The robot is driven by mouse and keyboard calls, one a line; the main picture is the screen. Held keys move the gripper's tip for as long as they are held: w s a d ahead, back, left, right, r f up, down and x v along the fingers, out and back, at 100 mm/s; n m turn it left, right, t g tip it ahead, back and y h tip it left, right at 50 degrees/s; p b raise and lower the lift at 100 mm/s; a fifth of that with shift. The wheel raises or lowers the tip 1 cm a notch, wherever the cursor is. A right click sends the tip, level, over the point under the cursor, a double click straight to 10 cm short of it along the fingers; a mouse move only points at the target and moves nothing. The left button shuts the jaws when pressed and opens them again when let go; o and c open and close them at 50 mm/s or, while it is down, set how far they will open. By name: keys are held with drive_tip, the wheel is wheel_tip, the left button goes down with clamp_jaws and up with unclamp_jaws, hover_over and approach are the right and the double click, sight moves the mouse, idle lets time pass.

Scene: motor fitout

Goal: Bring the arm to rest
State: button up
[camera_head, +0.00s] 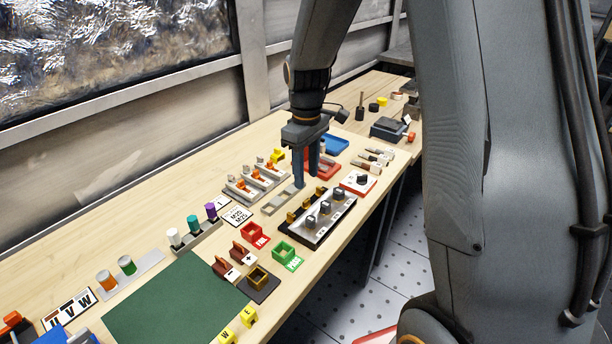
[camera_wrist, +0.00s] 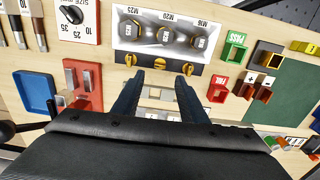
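My arm reaches down over the wooden workbench (camera_head: 190,150). My gripper (camera_head: 306,180) points downward above the middle of the bench. In the wrist view its two dark fingers (camera_wrist: 157,82) stand apart with nothing between them, so it is open and empty. Below it lies a shallow grey tray (camera_head: 281,203), partly hidden behind the fingers. Beside it is a black-based holder (camera_head: 318,228) with cylindrical parts; the wrist view shows its labels M25, M20 and M16 (camera_wrist: 163,35). The fingers' exact height above the bench is hard to tell.
A rack of small parts (camera_head: 255,182), a red bin (camera_head: 254,236), a green bin (camera_head: 286,253) and a dial block (camera_head: 359,183) stand nearby. A green mat (camera_head: 175,305) lies bare at front left.

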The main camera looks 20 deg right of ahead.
drive_tip(key=shift+s, duration=0.1)
drive_tip(key=s+m+t, duration=0.1)
drive_tip(key=s+m, duration=0.6)
drive_tip(key=s, duration=1)
drive_tip(key=shift+r, duration=0.4)
